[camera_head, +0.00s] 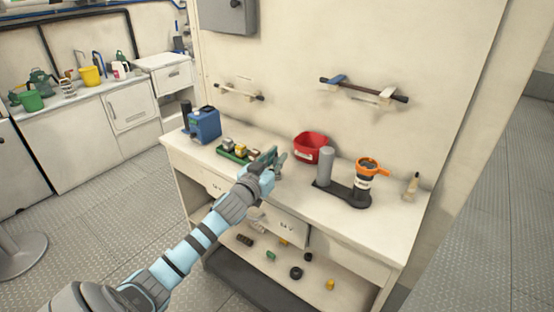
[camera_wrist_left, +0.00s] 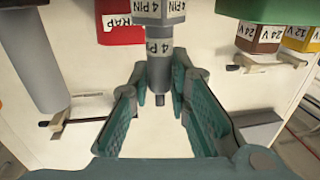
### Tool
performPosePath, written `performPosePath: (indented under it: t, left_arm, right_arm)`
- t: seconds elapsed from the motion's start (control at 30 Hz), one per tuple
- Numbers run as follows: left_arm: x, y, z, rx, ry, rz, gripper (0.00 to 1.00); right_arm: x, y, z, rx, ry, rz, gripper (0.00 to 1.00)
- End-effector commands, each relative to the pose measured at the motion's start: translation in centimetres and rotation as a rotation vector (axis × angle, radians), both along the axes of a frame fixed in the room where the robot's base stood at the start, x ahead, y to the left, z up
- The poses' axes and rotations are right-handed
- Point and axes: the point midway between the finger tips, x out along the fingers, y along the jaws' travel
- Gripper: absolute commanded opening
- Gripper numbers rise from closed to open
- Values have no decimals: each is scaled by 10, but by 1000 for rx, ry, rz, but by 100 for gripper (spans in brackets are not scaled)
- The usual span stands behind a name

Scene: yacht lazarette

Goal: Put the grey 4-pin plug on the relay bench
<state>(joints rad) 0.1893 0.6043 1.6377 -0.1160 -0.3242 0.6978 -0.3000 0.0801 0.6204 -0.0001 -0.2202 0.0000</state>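The grey 4-pin plug (camera_wrist_left: 159,52) shows in the left wrist view, with white "4 PIN" labels and a narrower end pointing down the picture. My left gripper (camera_wrist_left: 161,88) has a teal finger against each side of that narrower part and looks shut on it. In the head view my left gripper (camera_head: 275,158) is over the relay bench (camera_head: 385,222), between the green tray and the red bin. The plug cannot be made out there, and whether it touches the bench top is unclear. My right gripper is not in view.
A green tray of labelled relays (camera_head: 235,154) and a blue box (camera_head: 204,126) stand left. A red bin (camera_head: 309,149), grey cylinder (camera_head: 325,166) and orange-topped jar (camera_head: 366,172) stand right. The bench's front right top is clear. Small parts lie on the lower shelf (camera_head: 315,272).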

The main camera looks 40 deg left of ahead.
Motion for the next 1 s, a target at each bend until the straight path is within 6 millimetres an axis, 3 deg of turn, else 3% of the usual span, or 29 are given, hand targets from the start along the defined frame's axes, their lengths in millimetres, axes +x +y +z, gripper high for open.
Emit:
performPosePath:
  t: [0.07, 0.47, 0.57, 0.8, 1.0]
  left_arm:
    - [0, 0, 0, 0, 0, 0, 33]
    - [-8, -1, 0, 3, 2, -1, 33]
    - [-25, -4, -1, 7, 3, -2, 33]
    - [-87, -16, -1, 12, 6, -5, 33]
    - [-116, -21, 1, 4, 3, -2, 33]
  right_arm:
    - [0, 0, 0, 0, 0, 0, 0]
    - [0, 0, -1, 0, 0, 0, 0]
    - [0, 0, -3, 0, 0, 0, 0]
    - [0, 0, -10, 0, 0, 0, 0]
    - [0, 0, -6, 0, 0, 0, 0]
